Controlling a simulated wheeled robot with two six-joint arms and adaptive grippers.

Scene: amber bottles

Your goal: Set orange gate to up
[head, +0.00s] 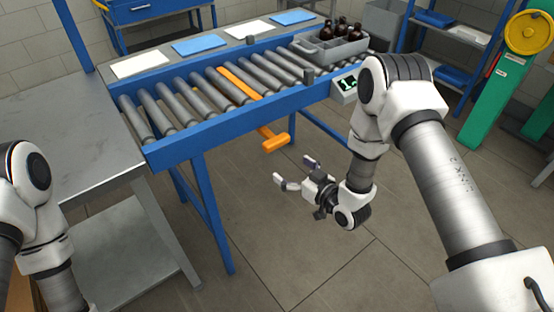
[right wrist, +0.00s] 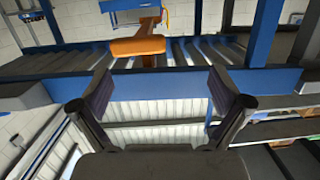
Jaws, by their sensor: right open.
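The orange gate shows in the head view as an orange bar (head: 240,83) lying between the conveyor rollers. Its orange handle (head: 274,139) sticks out past the blue front rail, low on the near side. The handle also shows in the right wrist view (right wrist: 137,46), at the upper middle, beyond the fingertips. My right gripper (head: 296,171) is open and empty, in front of the conveyor, a little below and right of the handle and apart from it. Its two fingers frame the blue rail in the right wrist view (right wrist: 162,88). My left gripper is out of view; only part of that arm shows.
The roller conveyor (head: 185,131) has a blue frame and legs. A grey crate (head: 345,50) with amber bottles (head: 341,27) stands at its far right end, near a small display box (head: 346,86). A grey metal table (head: 65,130) adjoins the left end. Floor before the conveyor is clear.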

